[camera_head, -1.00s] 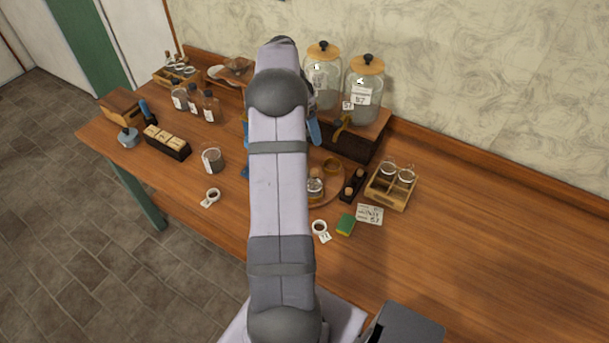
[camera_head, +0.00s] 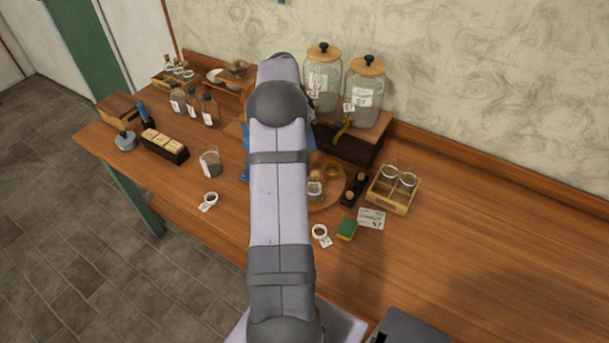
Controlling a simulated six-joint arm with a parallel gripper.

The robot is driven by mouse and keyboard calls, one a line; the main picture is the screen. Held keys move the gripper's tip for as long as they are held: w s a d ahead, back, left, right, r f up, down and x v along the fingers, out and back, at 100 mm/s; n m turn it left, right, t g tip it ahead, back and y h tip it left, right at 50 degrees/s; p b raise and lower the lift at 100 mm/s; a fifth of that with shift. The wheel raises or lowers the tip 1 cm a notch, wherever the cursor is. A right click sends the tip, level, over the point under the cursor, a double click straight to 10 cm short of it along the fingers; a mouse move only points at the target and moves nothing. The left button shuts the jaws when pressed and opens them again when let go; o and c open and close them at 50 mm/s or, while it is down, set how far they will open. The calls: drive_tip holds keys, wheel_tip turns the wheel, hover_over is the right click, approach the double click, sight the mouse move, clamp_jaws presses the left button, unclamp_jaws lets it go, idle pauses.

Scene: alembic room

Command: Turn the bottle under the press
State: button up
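My arm runs up the middle of the view and hides most of the blue press (camera_head: 246,165); only slivers of blue show at the arm's left and right sides. I cannot see a bottle under the press. A small glass bottle (camera_head: 314,191) stands on a round wooden board (camera_head: 332,200), just right of the arm. My gripper is hidden behind the far end of my arm, so I cannot see whether it holds anything.
Two large lidded glass jars (camera_head: 364,97) with taps stand on a dark wooden stand (camera_head: 348,148) behind. A wooden crate with glasses (camera_head: 392,199), a green sponge (camera_head: 346,229), a tape roll (camera_head: 320,232) and a dark beaker (camera_head: 210,164) lie around.

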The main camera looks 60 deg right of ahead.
drive_tip(key=c, duration=0.6)
